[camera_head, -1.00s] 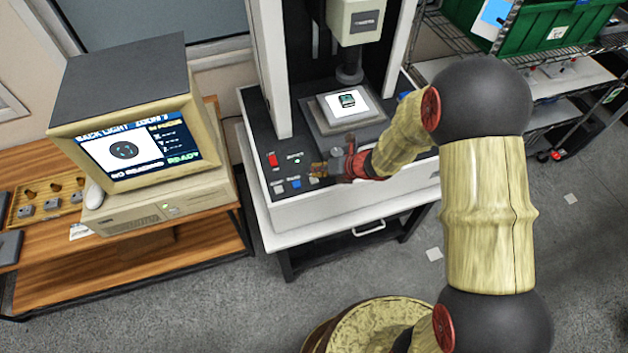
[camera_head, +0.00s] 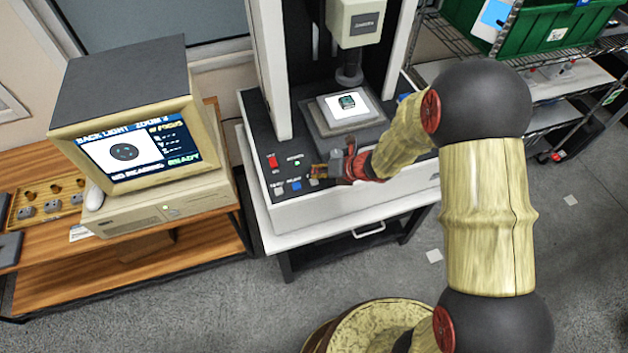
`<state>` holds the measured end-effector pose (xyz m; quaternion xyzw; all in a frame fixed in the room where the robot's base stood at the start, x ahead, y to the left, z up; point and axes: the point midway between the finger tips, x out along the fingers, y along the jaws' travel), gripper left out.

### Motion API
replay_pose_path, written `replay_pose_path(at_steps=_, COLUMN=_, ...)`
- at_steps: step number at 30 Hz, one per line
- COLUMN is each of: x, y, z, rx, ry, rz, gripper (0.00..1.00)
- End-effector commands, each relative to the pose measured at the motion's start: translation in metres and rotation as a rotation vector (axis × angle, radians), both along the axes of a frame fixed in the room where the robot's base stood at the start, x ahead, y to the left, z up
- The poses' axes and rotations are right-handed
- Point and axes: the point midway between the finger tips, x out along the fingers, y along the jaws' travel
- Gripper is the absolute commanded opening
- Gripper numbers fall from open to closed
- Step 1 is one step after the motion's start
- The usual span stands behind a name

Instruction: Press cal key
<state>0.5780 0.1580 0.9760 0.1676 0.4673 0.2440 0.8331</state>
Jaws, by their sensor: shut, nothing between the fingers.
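The measuring machine's control panel (camera_head: 262,130) is at the front left of its base. It carries a red switch (camera_head: 272,160), a pale key (camera_head: 279,191), a blue key (camera_head: 296,185) and another pale key (camera_head: 313,181) by my fingertips. The key labels are too small to read, so I cannot tell which is the cal key. My gripper (camera_head: 319,171) is shut and empty, low over the panel's right part, just right of the blue key. I cannot tell whether it touches a key. It may hide part of the panel.
A lit stage (camera_head: 340,113) with a small dark part (camera_head: 347,102) lies behind my gripper, under the lens head (camera_head: 354,22). A monitor (camera_head: 130,130) at left reads "NO READING" and "READY". Green bins (camera_head: 550,30) stand on a rack at right.

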Motion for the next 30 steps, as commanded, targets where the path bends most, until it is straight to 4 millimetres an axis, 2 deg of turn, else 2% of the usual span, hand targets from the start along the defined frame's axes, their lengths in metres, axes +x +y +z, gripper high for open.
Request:
replay_pose_path(at_steps=14, x=-0.0002, y=-0.0001, z=-0.0088, rx=0.000, ry=0.000, rz=0.000, gripper=0.00)
replay_pose_path(at_steps=30, x=-0.0002, y=0.0000, z=-0.0099, rx=0.000, ry=0.000, rz=0.000, gripper=0.00)
